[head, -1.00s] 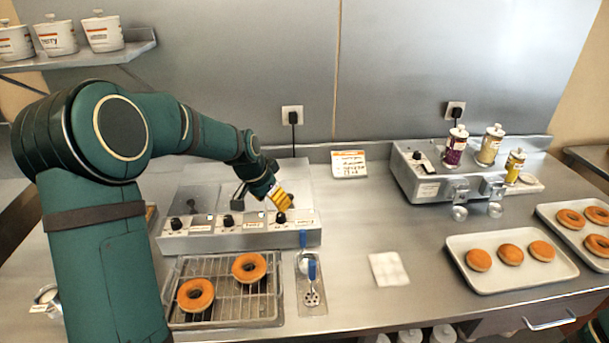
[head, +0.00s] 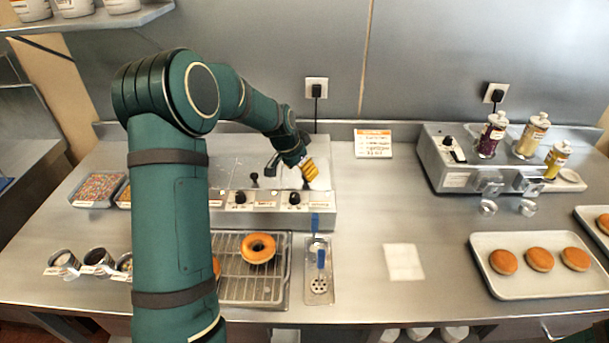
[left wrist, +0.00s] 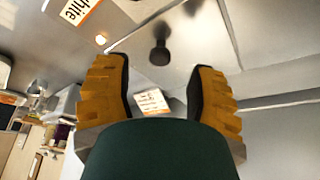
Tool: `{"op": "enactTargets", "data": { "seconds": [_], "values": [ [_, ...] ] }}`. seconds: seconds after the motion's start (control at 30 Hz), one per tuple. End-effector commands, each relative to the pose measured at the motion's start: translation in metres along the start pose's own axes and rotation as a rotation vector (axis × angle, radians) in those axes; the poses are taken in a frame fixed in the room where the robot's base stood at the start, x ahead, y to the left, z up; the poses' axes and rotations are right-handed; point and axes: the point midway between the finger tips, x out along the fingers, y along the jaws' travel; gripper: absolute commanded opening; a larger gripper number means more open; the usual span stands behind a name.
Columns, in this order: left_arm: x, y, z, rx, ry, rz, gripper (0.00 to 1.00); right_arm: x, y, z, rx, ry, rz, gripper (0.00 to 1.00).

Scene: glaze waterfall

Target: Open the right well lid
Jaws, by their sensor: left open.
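The glaze station (head: 320,211) stands on the counter with steel lids over its wells. The right well lid (head: 318,172) looks flat and closed, with a dark knob (head: 306,184) partly hidden by my gripper. My left gripper (head: 310,169), with yellow fingers, is open just above this lid. In the left wrist view, a black knob (left wrist: 160,52) shows beyond and between the open fingertips (left wrist: 168,88), apart from them, on a shiny steel surface. A label reading "white" (left wrist: 84,10) lies near it. My right gripper is not in view.
A wire rack (head: 240,283) with donuts and a utensil tray (head: 318,291) lie in front of the station. A sign (head: 373,143) stands behind. A dispenser (head: 450,176) and bun tray (head: 535,290) are at right. Counter around the white napkin (head: 404,262) is clear.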

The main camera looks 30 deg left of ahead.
Motion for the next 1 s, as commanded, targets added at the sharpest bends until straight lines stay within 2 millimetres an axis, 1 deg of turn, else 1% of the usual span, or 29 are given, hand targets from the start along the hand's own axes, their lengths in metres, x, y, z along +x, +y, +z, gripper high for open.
{"op": "enactTargets", "data": {
  "seconds": [0.03,0.1,0.23,0.4,0.6,0.63,0.67,0.7,0.77,0.8,1.0],
  "values": [
    [0.009,0.0,0.001,-0.001,-0.001,0.0,0.57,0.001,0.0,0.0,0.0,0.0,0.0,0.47],
    [0.018,0.0,0.0,-0.001,-0.001,0.001,0.57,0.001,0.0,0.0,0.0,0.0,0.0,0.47],
    [0.03,0.0,0.0,-0.001,0.0,0.0,0.57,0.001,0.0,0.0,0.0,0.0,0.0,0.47],
    [0.035,0.0,0.0,-0.001,0.001,-0.001,0.57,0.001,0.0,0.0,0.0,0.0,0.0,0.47],
    [0.035,0.0,0.0,-0.001,0.001,-0.001,0.57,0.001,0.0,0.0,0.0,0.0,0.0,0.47],
    [0.035,0.0,0.0,-0.001,0.001,-0.001,0.59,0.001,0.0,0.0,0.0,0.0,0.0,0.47],
    [0.035,0.0,0.0,-0.001,0.001,-0.001,0.48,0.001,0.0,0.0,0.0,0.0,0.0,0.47],
    [0.035,0.0,0.0,-0.001,0.001,-0.001,0.34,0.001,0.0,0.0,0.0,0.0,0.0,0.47],
    [0.035,0.0,0.0,-0.001,0.001,-0.001,0.13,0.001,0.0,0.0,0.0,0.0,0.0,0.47],
    [0.035,0.0,0.0,-0.001,0.001,-0.001,0.0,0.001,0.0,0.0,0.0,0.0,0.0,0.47],
    [0.035,0.0,0.0,-0.001,0.0,0.0,0.0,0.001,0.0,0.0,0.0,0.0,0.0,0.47]
  ]
}}
